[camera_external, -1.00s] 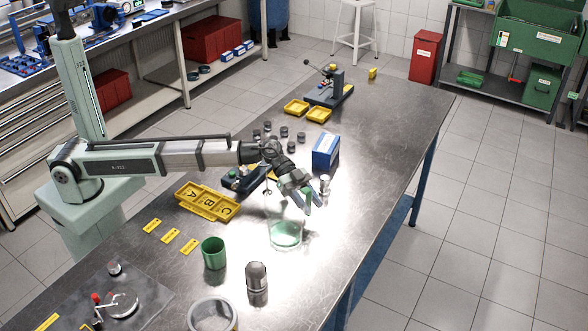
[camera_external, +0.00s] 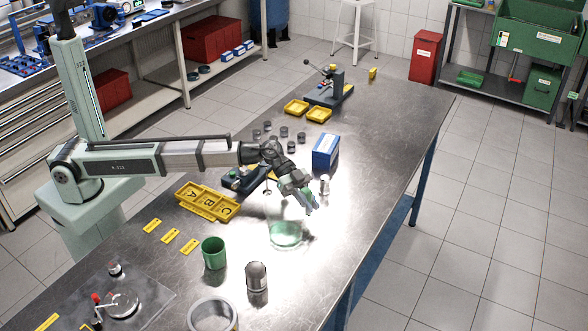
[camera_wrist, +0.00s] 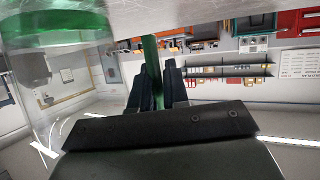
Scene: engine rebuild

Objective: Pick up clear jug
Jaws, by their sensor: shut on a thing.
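The clear jug (camera_external: 286,237) stands on the metal bench with pale green liquid in its bottom. Its upper walls are hard to see against the glare. My gripper (camera_external: 311,207) is at the jug's upper right side, pointing down. In the wrist view, my gripper's dark fingers (camera_wrist: 157,88) are closed on an upright green strip, which looks like the jug's handle. The jug (camera_wrist: 55,22) shows at the top left there, cut off by the frame. How the strip joins the jug is not clear.
A green cup (camera_external: 214,254), a dark capped cylinder (camera_external: 256,277) and a wide round container (camera_external: 213,316) stand in front. A yellow tray (camera_external: 208,203) lies left, a blue box (camera_external: 326,151) behind. The bench is clear to the right.

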